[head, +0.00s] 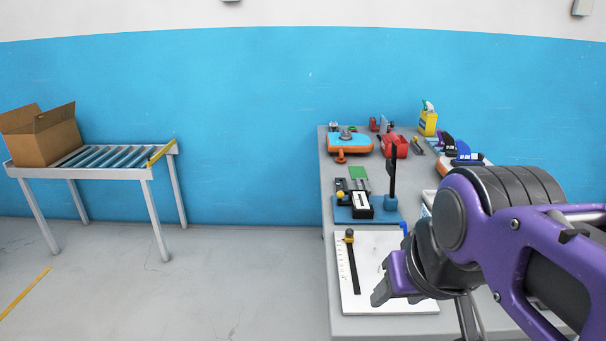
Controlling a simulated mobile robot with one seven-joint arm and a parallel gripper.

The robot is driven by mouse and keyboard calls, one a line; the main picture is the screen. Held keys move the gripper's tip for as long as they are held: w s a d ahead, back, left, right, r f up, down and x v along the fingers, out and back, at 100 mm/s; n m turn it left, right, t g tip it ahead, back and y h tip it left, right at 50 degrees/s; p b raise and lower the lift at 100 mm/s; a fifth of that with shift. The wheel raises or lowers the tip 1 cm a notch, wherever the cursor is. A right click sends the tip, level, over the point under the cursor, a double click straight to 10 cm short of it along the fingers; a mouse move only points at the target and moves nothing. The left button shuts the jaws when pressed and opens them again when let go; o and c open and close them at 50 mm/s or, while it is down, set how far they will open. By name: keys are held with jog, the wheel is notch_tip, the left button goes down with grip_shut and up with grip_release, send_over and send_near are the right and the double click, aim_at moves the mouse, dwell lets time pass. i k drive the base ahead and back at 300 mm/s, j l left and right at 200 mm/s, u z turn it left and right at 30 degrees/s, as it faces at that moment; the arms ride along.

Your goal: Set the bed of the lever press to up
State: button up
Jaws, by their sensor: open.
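What looks like the lever press stands on the grey table (325,180), with a blue base (345,215). A black lever (392,178) rises upright at its right side, from a blue block. A small yellow knob (341,195) shows at its left. A black and white part (362,202) sits on the base; which part is the bed, and its height, are too small to tell. My gripper (388,288) is open, nearer the camera than the press, over the right part of a white board. It appears empty and apart from the press.
The white board (372,250) with a ruler scale and a dark bar lies in front of the press. An orange and blue device (350,144), a red dispenser (396,147) and a yellow bottle (428,122) stand behind. A roller conveyor (97,172) with an open carton (45,138) is far left.

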aim_at(340, 194)
jog(key=i+j+z, duration=0.1)
jog(key=j+z, duration=0.2)
jog(key=j, duration=0.5)
jog(key=j+z, duration=0.25)
jog(key=j, duration=0.55)
jog(key=i+j+z, duration=0.2)
jog(key=j, duration=0.2)
jog(key=j+z, duration=0.15)
jog(key=j, duration=0.25)
jog(key=i+j+z, duration=0.2)
jog(key=j, duration=0.15)
jog(key=i+j+z, duration=0.15)
jog(key=j, duration=0.25)
